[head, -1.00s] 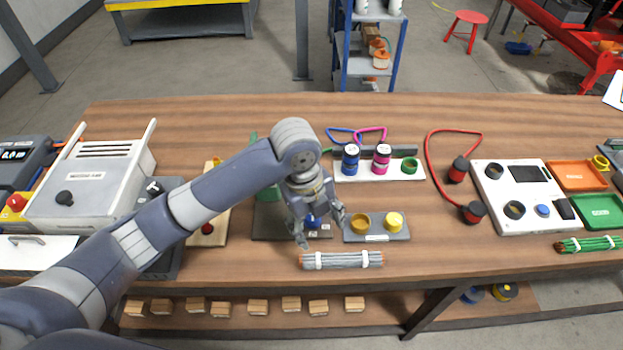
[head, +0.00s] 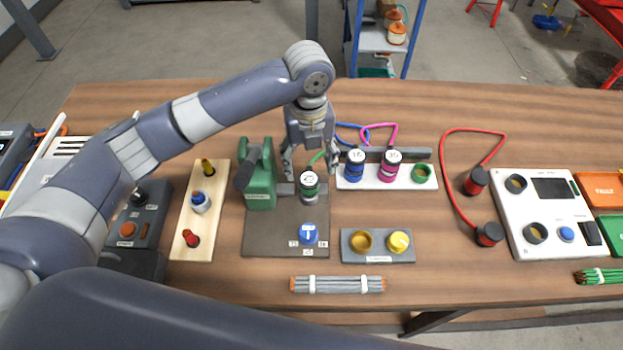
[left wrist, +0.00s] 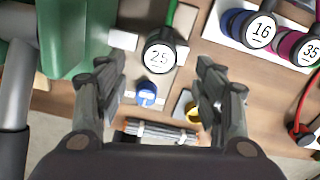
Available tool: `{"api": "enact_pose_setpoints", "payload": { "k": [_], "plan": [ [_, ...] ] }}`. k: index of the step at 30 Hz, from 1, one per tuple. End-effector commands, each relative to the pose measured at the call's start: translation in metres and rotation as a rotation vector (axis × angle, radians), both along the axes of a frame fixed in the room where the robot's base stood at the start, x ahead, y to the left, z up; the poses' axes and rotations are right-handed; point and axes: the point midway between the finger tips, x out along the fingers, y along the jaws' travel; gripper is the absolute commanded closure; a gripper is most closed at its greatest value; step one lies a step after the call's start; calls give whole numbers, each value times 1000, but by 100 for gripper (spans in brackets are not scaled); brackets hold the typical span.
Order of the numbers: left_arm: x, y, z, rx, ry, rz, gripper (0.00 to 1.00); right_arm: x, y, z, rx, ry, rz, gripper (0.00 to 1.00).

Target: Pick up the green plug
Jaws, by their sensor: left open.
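The green plug (head: 309,185) stands upright at the back of a dark plate, beside the green machine, with a white top cap and a green cable. In the left wrist view the green plug (left wrist: 160,57) shows its cap marked 25, between the fingers and beyond their tips. My left gripper (head: 309,172) is open and empty, pointing down just above and behind the plug. Its two fingers also show in the left wrist view (left wrist: 160,75), apart on both sides. My right gripper is not in view.
The green machine (head: 260,175) stands close left of the plug. A blue knob (head: 308,234) is in front on the dark plate (head: 270,240). A white rack (head: 404,183) at right holds the blue plug (head: 354,165), the pink plug (head: 389,165) and an empty green ring.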

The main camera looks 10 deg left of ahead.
Motion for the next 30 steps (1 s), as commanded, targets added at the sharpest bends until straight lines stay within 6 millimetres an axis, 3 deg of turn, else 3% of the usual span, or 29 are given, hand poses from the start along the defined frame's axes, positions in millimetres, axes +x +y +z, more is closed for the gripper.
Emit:
{"api": "enact_pose_setpoints", "payload": {
  "k": [4,10,14,21,29,30],
  "plan": [
    [-1,0,-24,1,4,2,38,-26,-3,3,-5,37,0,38],
    [0,0,-39,0,1,1,38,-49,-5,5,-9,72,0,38],
    [2,1,-55,1,3,3,38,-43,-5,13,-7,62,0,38],
    [5,1,-86,0,1,1,38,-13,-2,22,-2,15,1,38],
    [5,1,-90,-1,-1,0,38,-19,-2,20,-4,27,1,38],
    [5,1,-89,-1,-1,0,44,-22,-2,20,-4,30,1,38]
  ]
}}
